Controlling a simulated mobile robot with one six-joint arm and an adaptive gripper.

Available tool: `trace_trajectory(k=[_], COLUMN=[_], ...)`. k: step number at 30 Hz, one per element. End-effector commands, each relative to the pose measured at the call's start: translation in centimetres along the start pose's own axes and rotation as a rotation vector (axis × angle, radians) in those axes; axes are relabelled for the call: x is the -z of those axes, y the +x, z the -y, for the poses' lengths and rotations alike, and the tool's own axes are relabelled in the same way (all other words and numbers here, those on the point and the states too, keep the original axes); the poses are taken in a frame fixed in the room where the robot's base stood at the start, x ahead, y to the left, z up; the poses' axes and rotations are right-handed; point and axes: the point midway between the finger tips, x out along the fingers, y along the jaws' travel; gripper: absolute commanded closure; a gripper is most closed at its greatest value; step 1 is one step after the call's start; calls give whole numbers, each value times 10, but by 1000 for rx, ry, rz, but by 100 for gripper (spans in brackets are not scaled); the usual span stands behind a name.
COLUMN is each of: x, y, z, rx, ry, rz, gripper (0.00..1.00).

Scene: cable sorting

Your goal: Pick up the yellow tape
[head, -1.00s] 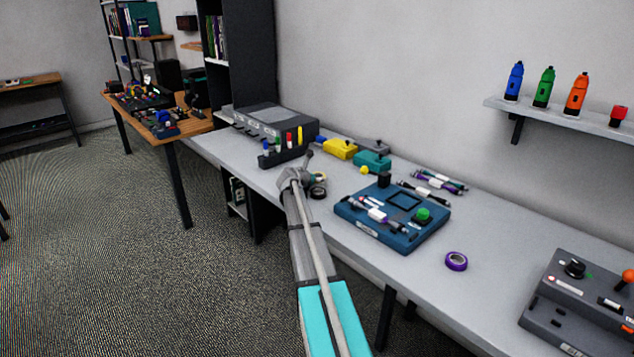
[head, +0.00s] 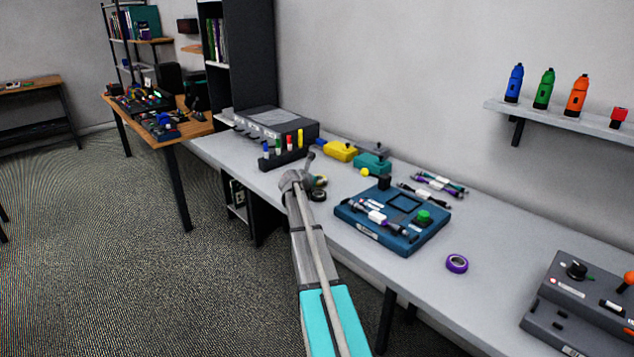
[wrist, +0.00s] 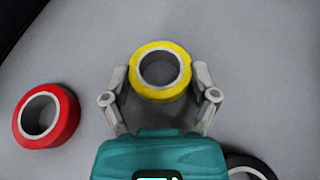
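The yellow tape (wrist: 160,93) is a roll lying flat on the grey table, seen from above in the wrist view. My gripper (wrist: 160,75) is open, with one finger on the left and one on the right of the roll. The gaps are very small, and I cannot tell whether the fingers touch it. In the head view my gripper (head: 310,172) is low over the table's near edge, and the yellow tape (head: 321,180) is partly hidden behind it.
A red tape (wrist: 46,116) lies left of the yellow one, and a black tape (wrist: 250,168) lies at lower right. A blue device (head: 350,222) and a purple tape (head: 457,263) are farther right on the table. A marker holder (head: 287,159) stands behind my gripper.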

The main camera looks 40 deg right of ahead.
Motion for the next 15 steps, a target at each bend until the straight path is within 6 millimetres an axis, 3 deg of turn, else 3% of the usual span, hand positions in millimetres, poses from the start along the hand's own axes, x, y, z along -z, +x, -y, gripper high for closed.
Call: trace_trajectory(k=[3,15], x=[0,-3], y=[0,-1], z=[0,0], rx=[0,1], ry=[0,0], rz=[0,0], gripper=[64,65])
